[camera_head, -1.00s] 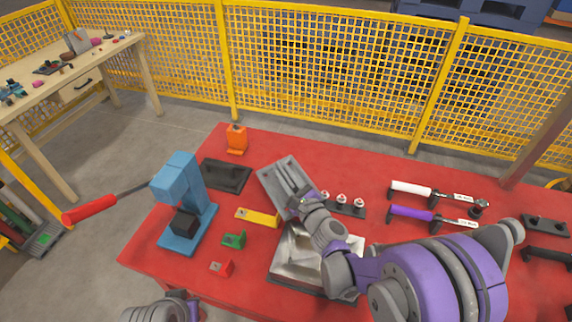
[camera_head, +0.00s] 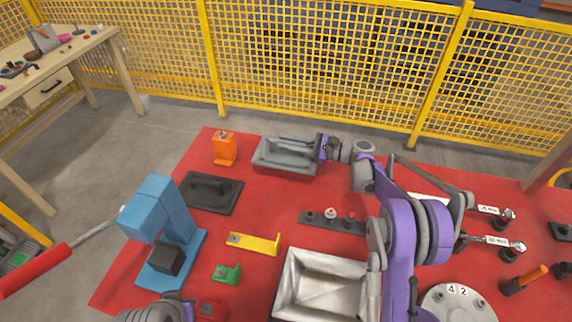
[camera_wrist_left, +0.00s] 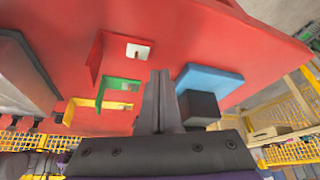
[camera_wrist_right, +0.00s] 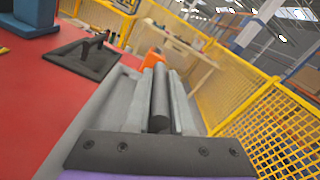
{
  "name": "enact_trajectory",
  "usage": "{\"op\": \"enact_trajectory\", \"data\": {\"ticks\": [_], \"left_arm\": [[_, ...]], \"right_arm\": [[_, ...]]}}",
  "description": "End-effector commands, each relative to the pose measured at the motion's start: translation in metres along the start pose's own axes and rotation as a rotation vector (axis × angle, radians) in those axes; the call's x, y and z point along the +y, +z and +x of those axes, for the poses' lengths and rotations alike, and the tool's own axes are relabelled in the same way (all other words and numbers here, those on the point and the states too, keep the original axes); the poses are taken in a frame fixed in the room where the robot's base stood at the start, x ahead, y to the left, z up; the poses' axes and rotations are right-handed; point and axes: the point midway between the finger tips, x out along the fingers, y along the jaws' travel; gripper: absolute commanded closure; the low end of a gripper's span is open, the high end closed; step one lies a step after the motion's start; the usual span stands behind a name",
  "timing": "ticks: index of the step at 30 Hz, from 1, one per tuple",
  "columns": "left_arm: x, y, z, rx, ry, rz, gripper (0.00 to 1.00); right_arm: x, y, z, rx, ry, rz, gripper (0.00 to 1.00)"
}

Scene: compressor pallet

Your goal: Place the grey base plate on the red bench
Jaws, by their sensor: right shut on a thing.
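The grey base plate (camera_head: 270,163) is over the back edge area of the red bench (camera_head: 262,205), lying roughly level, with raised grey bars along its top. I cannot tell whether it touches the bench. My right gripper (camera_head: 322,148) reaches it from the right and is shut on it. The right wrist view shows the fingers (camera_wrist_right: 160,100) around a round dark bar, with the plate (camera_wrist_right: 95,120) spread below. My left gripper (camera_wrist_left: 165,98) is shut and empty above the front of the bench; its arm shows at the bottom of the head view.
An orange block (camera_head: 224,148) stands just left of the plate. A black plate with a handle (camera_head: 210,192), a blue press (camera_head: 165,235), a yellow bracket (camera_head: 255,243), a green bracket (camera_head: 227,273) and a metal tray (camera_head: 320,285) occupy the bench. A yellow fence (camera_head: 310,70) stands behind.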

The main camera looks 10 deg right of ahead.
Motion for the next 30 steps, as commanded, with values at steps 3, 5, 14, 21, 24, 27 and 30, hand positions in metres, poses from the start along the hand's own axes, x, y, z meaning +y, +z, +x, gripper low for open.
{"op": "enact_trajectory", "data": {"ticks": [3,5,14,21,24,27,30], "left_arm": [[0.000,0.001,0.001,0.000,0.000,0.000,1.00],[0.000,0.001,0.001,0.000,0.000,0.000,1.00],[0.000,0.001,0.001,0.000,0.000,0.000,1.00],[0.000,0.001,0.001,0.000,0.000,0.000,1.00],[0.000,0.001,0.001,0.000,0.000,0.000,1.00],[0.000,0.002,0.003,-0.001,0.000,0.000,1.00],[0.000,0.002,0.004,-0.001,0.000,0.000,1.00]], "right_arm": [[0.008,-0.019,0.001,-0.002,-0.001,0.000,1.00],[0.011,-0.025,0.001,-0.002,-0.001,0.000,1.00],[0.023,-0.051,0.001,-0.002,-0.002,-0.001,1.00],[0.029,-0.064,0.001,-0.002,-0.002,-0.001,1.00],[0.029,-0.064,0.001,-0.002,-0.003,-0.001,1.00],[0.030,-0.066,0.001,-0.002,-0.003,-0.001,1.00],[0.030,-0.067,0.001,0.000,-0.002,-0.001,0.69]]}}
